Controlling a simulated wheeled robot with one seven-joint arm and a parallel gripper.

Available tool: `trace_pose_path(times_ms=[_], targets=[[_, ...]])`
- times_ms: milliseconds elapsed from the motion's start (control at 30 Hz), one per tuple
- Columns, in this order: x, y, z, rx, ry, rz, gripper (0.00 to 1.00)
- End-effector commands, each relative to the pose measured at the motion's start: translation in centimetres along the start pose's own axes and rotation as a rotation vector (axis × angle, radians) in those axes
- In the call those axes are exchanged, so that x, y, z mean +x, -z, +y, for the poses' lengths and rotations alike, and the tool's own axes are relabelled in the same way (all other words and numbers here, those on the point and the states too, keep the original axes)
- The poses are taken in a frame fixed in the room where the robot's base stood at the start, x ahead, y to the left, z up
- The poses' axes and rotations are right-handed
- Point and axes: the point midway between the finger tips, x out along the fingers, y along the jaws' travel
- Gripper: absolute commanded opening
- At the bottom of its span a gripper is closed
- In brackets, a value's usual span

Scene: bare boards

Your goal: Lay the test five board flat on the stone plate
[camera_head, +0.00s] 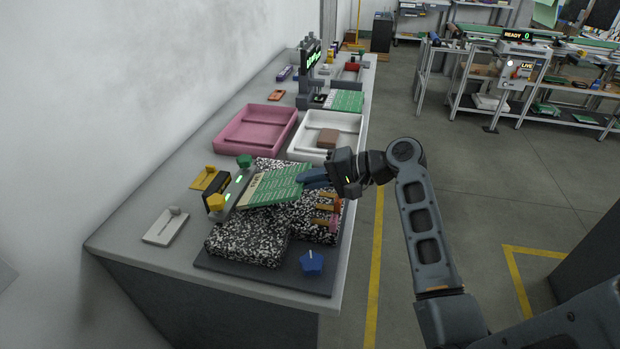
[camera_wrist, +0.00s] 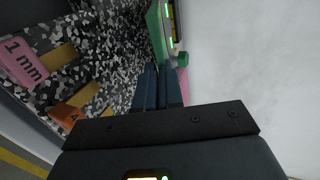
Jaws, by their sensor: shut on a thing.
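The green board (camera_head: 275,186), with white lettering near its left end, is tilted over the stone plate (camera_head: 245,240). My gripper (camera_head: 308,177) is shut on the board's right end. Whether the board's lower edge touches the plate is unclear. The stone plate is black-and-white speckled and also shows in the wrist view (camera_wrist: 112,45), beside my gripper's fingers (camera_wrist: 165,90). There the board (camera_wrist: 155,38) is a narrow green strip beyond the fingertips, seen nearly edge-on. The board hides the middle of the plate in the head view.
A lit device (camera_head: 230,197) stands left of the board. A blue piece (camera_head: 311,262) is in front. Pink (camera_head: 232,145) and white (camera_head: 305,151) trays lie behind.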

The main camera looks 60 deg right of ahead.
Motion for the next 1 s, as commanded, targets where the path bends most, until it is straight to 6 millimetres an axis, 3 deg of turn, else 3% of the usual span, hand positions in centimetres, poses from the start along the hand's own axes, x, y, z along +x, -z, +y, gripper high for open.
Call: trace_pose_path(times_ms=[533, 600, 833, 1000], targets=[[0.32, 0.03, 0.7, -0.001, 0.001, 0.001, 0.0], [0.3, 0.03, 0.63, -0.001, 0.001, 0.001, 0.13], [0.3, 0.02, 0.64, -0.001, 0.001, 0.0, 0.35], [0.3, 0.02, 0.65, -0.001, 0.001, 0.0, 0.37]])
